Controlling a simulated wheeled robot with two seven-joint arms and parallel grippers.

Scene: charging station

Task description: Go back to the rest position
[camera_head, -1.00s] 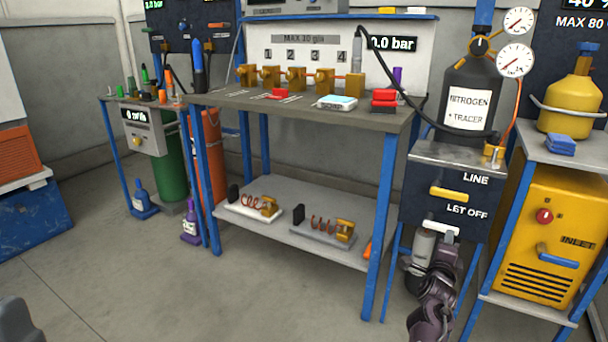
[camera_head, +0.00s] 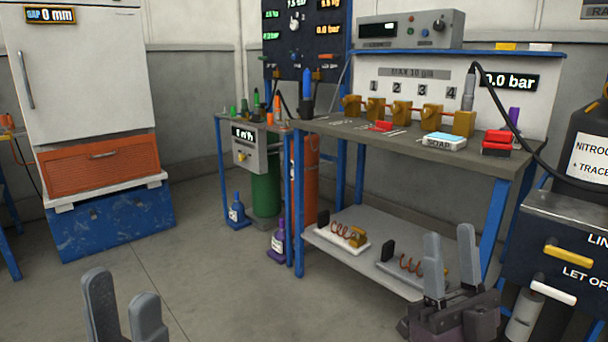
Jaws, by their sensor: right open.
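My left gripper (camera_head: 125,308) shows at the bottom left edge of the head view. Its two grey fingers point up and stand apart with nothing between them. My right gripper (camera_head: 451,262) is at the lower right, in front of the workbench's lower shelf. Its two grey fingers point up, well apart and empty, and it hides part of the shelf's right end.
A workbench (camera_head: 465,158) with brass valves, a soap box (camera_head: 444,141) and red blocks (camera_head: 498,142) stands ahead. The LET OFF panel (camera_head: 555,250) is at right. A white cabinet (camera_head: 80,80) stands on a blue base at left. The floor between is clear.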

